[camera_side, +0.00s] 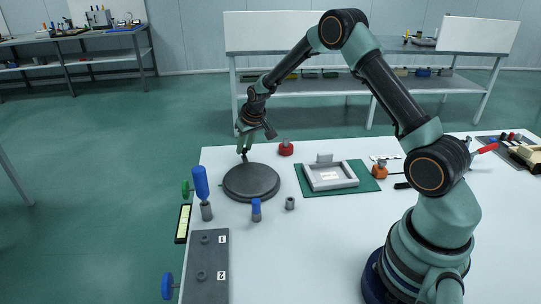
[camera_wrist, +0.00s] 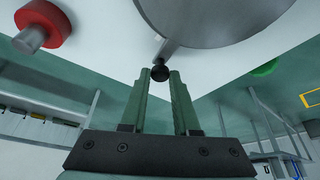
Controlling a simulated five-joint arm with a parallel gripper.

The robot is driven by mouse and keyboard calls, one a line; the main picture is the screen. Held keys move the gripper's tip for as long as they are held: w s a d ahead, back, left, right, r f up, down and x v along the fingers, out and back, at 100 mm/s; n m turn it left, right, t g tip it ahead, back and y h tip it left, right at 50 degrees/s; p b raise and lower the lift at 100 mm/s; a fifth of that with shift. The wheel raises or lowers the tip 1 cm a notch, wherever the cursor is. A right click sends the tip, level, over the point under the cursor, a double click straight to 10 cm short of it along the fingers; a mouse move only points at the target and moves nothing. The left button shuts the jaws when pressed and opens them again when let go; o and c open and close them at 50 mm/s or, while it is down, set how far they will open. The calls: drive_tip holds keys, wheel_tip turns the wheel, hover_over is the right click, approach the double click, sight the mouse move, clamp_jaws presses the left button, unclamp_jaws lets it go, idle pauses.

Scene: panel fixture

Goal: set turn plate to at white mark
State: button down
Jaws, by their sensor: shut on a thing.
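The turn plate (camera_side: 250,182) is a dark grey disc lying flat near the far left part of the white table. In the wrist view its underside-like grey face (camera_wrist: 215,14) fills the top, with a short arm ending in a black knob (camera_wrist: 159,73). My gripper (camera_side: 243,155) is at the plate's far edge. In the wrist view my gripper (camera_wrist: 160,78) has its two green fingers closed about the knob.
A red-collared knob (camera_side: 286,148) stands right of the plate. A grey frame (camera_side: 330,176) sits on a green mat (camera_side: 366,176). A blue-handled tool (camera_side: 201,183), a blue-capped peg (camera_side: 256,210) and a grey ring (camera_side: 290,203) stand close by. A numbered panel (camera_side: 207,268) lies at front left.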

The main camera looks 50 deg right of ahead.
drive_tip(key=shift+s+d+m, duration=0.55)
drive_tip(key=shift+s+m, duration=0.1)
drive_tip(key=shift+m, duration=0.25)
drive_tip(key=c, duration=0.7)
unclamp_jaws()
drive_tip(key=shift+r, duration=0.45)
drive_tip(key=shift+v, duration=5.6)
